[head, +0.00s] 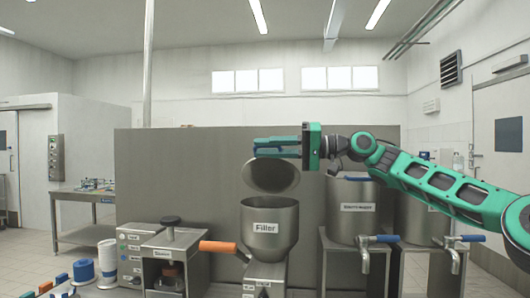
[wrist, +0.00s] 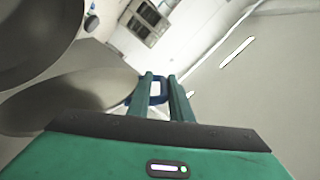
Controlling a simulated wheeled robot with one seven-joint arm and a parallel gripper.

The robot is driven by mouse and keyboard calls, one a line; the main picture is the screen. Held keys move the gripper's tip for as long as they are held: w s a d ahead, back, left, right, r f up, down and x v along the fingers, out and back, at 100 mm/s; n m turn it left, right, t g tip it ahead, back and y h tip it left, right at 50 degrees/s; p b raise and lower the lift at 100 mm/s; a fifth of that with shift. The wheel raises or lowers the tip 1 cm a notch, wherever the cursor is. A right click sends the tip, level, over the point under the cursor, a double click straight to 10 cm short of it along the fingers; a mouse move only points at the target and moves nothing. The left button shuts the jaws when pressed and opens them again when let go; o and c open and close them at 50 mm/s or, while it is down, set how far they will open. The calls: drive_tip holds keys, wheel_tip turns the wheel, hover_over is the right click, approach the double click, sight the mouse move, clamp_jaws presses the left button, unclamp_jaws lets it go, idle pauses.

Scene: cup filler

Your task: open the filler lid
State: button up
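The filler (head: 265,243) is a grey metal hopper with a "Filler" label, standing in the middle of the head view. Its round grey lid (head: 270,178) is raised and tilted above the hopper mouth. In the wrist view the lid (wrist: 75,103) is a large grey disc at left, with the dark round hopper (wrist: 35,35) beside it. My gripper (head: 272,147) is level just above the lid, its fingers pointing left. In the wrist view the fingers (wrist: 161,95) are close together, with a blue handle (wrist: 157,84) between their tips. The exact contact is partly hidden.
An orange handle (head: 217,247) sticks out left of the hopper, beside a grey machine (head: 175,255). Two steel tanks (head: 353,208) with blue-handled taps stand on stands at right. A grey panel (head: 190,165) stands behind.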

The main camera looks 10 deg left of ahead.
drive_tip(key=shift+s, duration=0.1)
idle(0.4)
drive_tip(key=d, duration=1)
drive_tip(key=shift+w+d, duration=0.3)
drive_tip(key=shift+w, duration=0.05)
drive_tip(key=shift+c, duration=0.7)
